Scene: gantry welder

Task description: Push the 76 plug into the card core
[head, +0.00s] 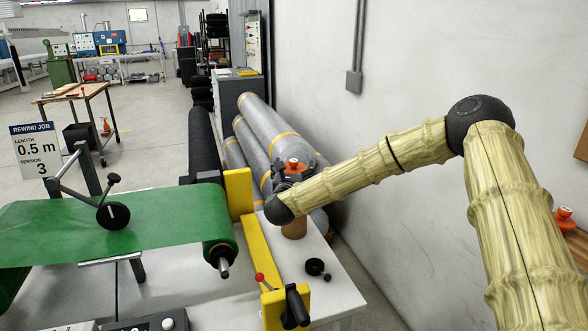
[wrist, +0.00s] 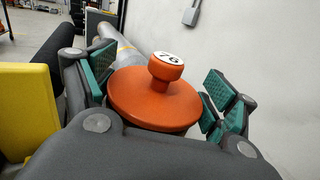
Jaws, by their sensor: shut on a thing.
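The 76 plug (wrist: 155,100) is orange, with a wide round flange and a knob bearing a white "76" label. It shows small in the head view (head: 292,166). My gripper (wrist: 160,95) is shut on it, with green pads at its left and right sides. The card core (head: 294,229) is a brown tube standing upright on the white table, below my gripper. My gripper and wrist hide the core's top in the head view, so I cannot tell whether the plug touches it. The core is not visible in the wrist view.
A yellow frame (head: 240,194) and the green belt of the rewinder (head: 120,232) stand left of the core. A black round part (head: 315,267) lies on the white table (head: 338,292). Large grey rolls (head: 270,125) lie behind.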

